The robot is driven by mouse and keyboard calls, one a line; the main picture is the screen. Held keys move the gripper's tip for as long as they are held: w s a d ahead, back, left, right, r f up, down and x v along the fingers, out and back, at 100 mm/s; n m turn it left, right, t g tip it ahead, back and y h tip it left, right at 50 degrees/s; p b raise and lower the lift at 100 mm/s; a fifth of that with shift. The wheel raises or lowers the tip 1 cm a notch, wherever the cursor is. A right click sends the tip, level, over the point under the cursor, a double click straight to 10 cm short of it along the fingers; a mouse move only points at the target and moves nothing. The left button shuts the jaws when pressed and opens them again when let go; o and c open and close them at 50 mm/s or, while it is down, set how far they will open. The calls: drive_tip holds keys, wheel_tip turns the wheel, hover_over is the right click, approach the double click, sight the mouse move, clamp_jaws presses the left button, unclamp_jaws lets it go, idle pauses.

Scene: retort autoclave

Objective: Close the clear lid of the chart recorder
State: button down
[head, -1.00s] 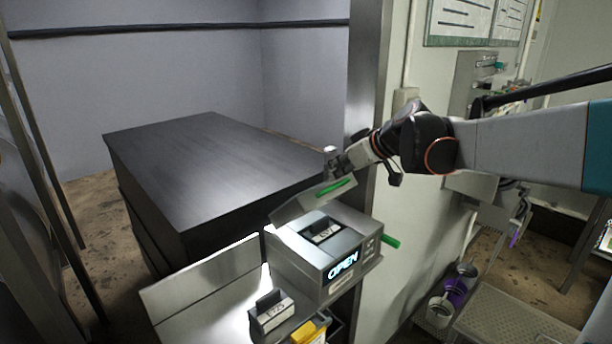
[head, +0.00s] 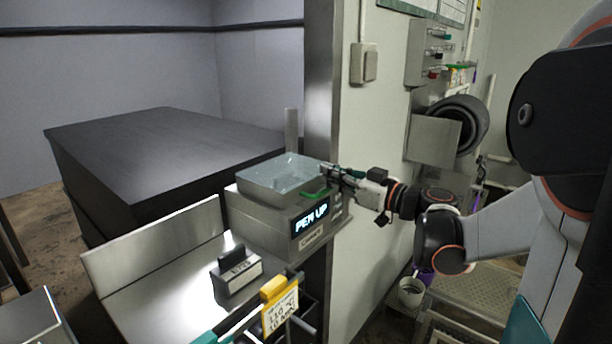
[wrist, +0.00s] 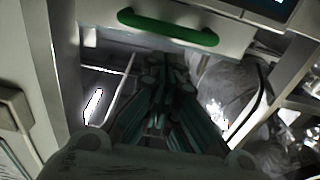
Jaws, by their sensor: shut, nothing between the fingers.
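The chart recorder (head: 262,226) is a grey box on the steel shelf in the head view. Its display reads "PEN UP". Its clear lid (head: 283,174) lies down over the top of the box, with a green handle (head: 314,194) at its front edge. The green handle also shows at the top of the wrist view (wrist: 168,27). My gripper (head: 326,172) is shut and empty, at the right side of the lid near the handle. In the wrist view its dark fingers (wrist: 165,65) are together just below the handle. I cannot tell whether they touch the lid.
A grey labelled block (head: 236,276) stands on the shelf in front of the recorder. A yellow-topped tag (head: 279,306) is at the shelf's front. A metal post and wall (head: 372,150) stand close to the right. A large dark cabinet (head: 165,160) is behind.

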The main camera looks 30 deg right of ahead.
drive_tip(key=shift+s+f+b, duration=0.15)
drive_tip(key=shift+f+b, duration=0.25)
drive_tip(key=shift+f, duration=0.2)
drive_tip(key=shift+s+f+b, duration=0.15)
drive_tip(key=shift+f+b, duration=0.25)
drive_tip(key=shift+f, duration=0.15)
drive_tip(key=shift+s+f, duration=0.1)
drive_tip(key=shift+f, duration=0.05)
